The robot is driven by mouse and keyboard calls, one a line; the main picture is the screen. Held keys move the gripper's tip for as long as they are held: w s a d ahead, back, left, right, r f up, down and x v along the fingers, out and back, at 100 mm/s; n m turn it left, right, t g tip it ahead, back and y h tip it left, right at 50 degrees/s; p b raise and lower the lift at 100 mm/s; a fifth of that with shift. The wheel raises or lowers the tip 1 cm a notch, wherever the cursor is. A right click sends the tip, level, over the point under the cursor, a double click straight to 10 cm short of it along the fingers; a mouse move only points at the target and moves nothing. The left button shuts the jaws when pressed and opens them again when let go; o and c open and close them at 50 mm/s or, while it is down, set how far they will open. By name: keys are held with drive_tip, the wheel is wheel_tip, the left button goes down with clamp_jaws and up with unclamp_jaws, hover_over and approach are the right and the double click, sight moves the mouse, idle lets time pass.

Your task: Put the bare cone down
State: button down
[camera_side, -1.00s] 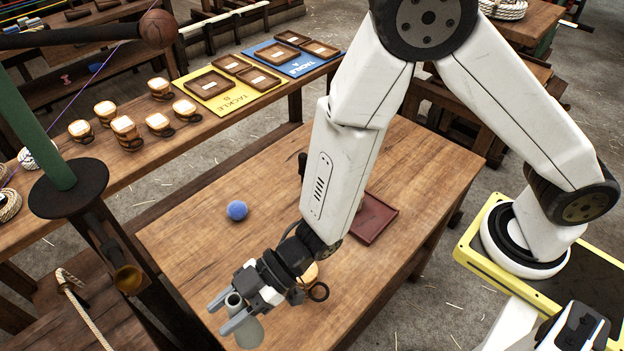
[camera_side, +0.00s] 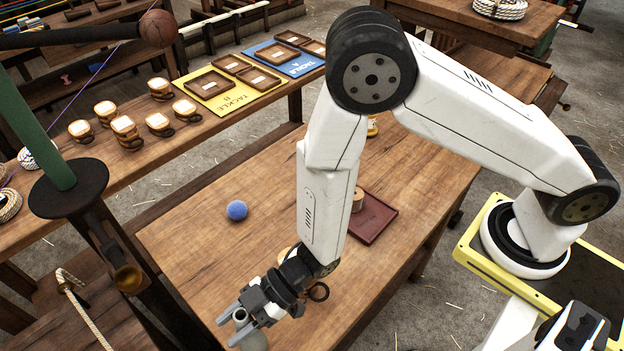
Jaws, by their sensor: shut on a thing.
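The bare cone (camera_side: 253,340) is a grey-green piece with a narrow top. It stands between the fingers of my gripper (camera_side: 232,328) near the front left part of the wooden table (camera_side: 190,250). My gripper is shut on the cone just below its top. The cone's lower part shows under the fingers. I cannot tell whether its base touches the table.
A blue ball (camera_side: 236,210) lies on the table behind my gripper. A dark red tray (camera_side: 372,220) with a round tan piece (camera_side: 357,200) is right of my arm. A dark ring (camera_side: 318,292) is beside my wrist. The table's left middle is clear.

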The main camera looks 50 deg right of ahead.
drive_tip(key=shift+f, duration=0.8)
drive_tip(key=shift+c, duration=1.3)
unclamp_jaws()
drive_tip(key=v, duration=1.2)
